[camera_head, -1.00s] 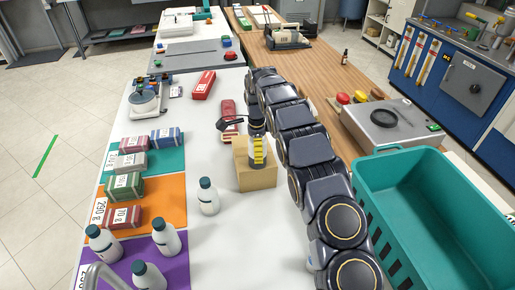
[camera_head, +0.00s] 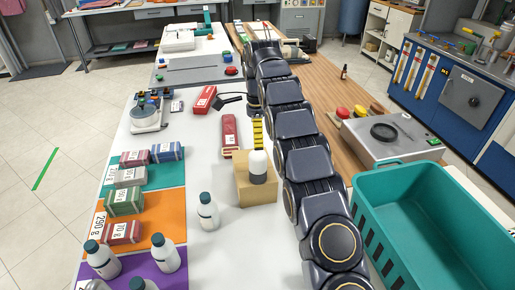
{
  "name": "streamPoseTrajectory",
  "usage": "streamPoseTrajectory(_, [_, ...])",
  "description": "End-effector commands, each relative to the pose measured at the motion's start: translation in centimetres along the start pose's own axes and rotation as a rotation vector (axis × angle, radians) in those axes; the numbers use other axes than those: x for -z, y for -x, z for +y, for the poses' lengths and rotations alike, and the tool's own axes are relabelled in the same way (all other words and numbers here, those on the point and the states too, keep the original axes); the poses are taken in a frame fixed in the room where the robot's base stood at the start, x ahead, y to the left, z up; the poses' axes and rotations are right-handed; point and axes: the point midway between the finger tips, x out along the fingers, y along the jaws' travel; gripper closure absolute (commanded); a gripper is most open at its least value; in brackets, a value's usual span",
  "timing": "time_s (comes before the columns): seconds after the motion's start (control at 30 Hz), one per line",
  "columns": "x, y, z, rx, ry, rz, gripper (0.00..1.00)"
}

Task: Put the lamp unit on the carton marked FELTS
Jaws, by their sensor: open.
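The lamp unit (camera_head: 258,166), with a white rounded top and a dark base, stands upright on top of a brown cardboard carton (camera_head: 257,192). The carton sits on the white table, and no marking on it can be read in this view. My gripper (camera_head: 257,136), with a yellow-and-black striped finger, is behind the lamp unit and appears apart from it. Its jaws are open, and nothing shows between them. Part of the gripper's lower end is hidden behind the lamp unit.
A white bottle (camera_head: 208,211) stands left of the carton. Red cases (camera_head: 229,134) lie behind it. Labelled bundles (camera_head: 124,201) rest on coloured mats at left. A teal crate (camera_head: 432,181) is at right, beyond my arm.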

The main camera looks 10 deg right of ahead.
Motion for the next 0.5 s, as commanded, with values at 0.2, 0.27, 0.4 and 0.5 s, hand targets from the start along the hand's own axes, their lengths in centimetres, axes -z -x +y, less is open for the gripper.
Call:
streamPoseTrajectory(0.2, [0.0, 1.3, 0.0, 0.002, 0.000, 0.000, 0.06])
streamPoseTrajectory(0.27, [0.0, 1.4, 0.0, 0.000, 0.000, 0.000, 0.06])
streamPoseTrajectory(0.4, [0.0, 1.5, 0.1, -0.001, 0.001, 0.001, 0.06])
streamPoseTrajectory(0.5, [0.1, 2.0, 0.4, -0.002, 0.025, 0.004, 0.06])
